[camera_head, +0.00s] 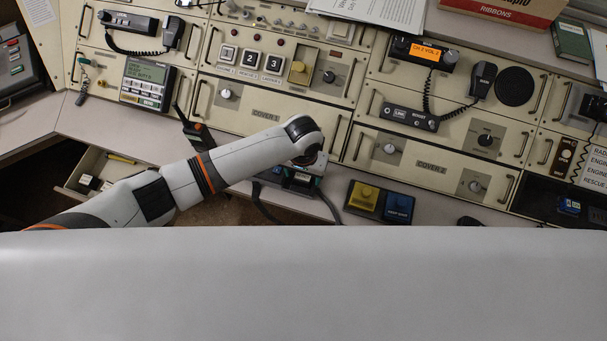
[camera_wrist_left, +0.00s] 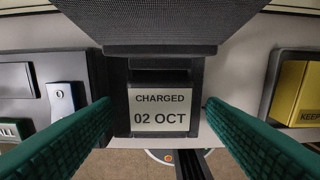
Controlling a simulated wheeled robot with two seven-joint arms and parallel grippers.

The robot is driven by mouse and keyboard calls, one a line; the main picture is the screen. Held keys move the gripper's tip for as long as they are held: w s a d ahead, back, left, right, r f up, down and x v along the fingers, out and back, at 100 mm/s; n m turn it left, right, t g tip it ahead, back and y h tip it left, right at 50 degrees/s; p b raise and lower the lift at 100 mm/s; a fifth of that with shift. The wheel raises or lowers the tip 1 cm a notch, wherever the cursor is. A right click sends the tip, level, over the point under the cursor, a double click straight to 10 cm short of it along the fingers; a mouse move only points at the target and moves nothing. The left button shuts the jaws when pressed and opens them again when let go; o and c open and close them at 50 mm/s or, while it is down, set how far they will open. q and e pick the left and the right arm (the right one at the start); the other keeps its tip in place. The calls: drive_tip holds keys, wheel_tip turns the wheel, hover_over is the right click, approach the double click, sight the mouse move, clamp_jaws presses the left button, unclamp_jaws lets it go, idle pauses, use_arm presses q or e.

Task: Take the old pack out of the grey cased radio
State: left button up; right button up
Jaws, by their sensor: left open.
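My left gripper (camera_head: 302,177) is low over the front of the desk in the head view, partly hidden under its own wrist. In the left wrist view its green fingers (camera_wrist_left: 158,108) are open, one on each side of a dark block with a white label (camera_wrist_left: 160,110) reading "CHARGED 02 OCT". The fingers look apart from the label's sides; contact cannot be told. A dark grey textured body (camera_wrist_left: 150,22) fills the top of that view. I cannot tell whether it is the grey cased radio. My right gripper is not in view.
A box with yellow and blue buttons (camera_head: 380,201) stands right of the gripper; its yellow button (camera_wrist_left: 292,92) shows in the wrist view. A control box (camera_wrist_left: 45,90) is close on the left. An open drawer (camera_head: 75,183) is at left. Console panels rise behind.

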use_arm(q)
drive_tip(key=shift+f, duration=0.3)
drive_tip(key=c, duration=1.2)
drive_tip(key=shift+o, duration=0.2)
drive_tip(key=shift+r, duration=0.1)
